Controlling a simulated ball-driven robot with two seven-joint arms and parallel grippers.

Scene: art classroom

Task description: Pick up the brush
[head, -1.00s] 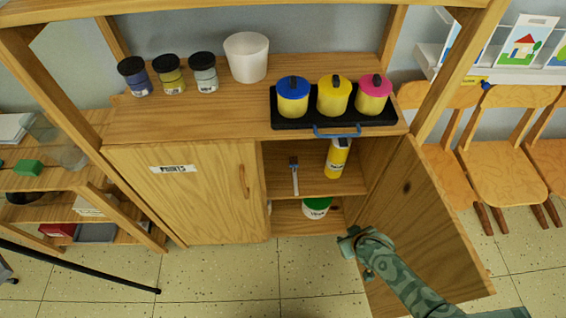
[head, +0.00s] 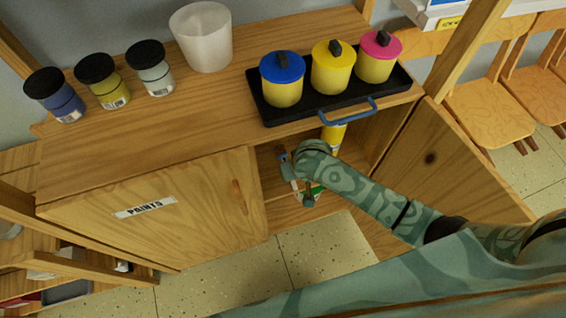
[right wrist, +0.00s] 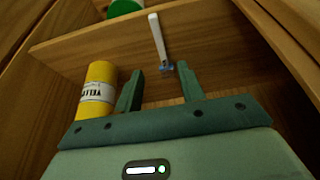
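The brush (right wrist: 157,38) lies on the cabinet's inner shelf, with a white handle and a blue end. In the right wrist view its blue end is between and just beyond my right gripper's fingers (right wrist: 160,84). The fingers are apart, with nothing held between them. In the head view my right gripper (head: 297,180) reaches into the open cabinet and partly hides the brush (head: 294,186). My left gripper is not in view.
A yellow bottle (right wrist: 97,90) stands left of the fingers in the right wrist view. A green-lidded tub (right wrist: 124,7) is on the lower shelf. The right cabinet door (head: 450,165) stands open. A black tray (head: 392,92) with lidded pots sits on top.

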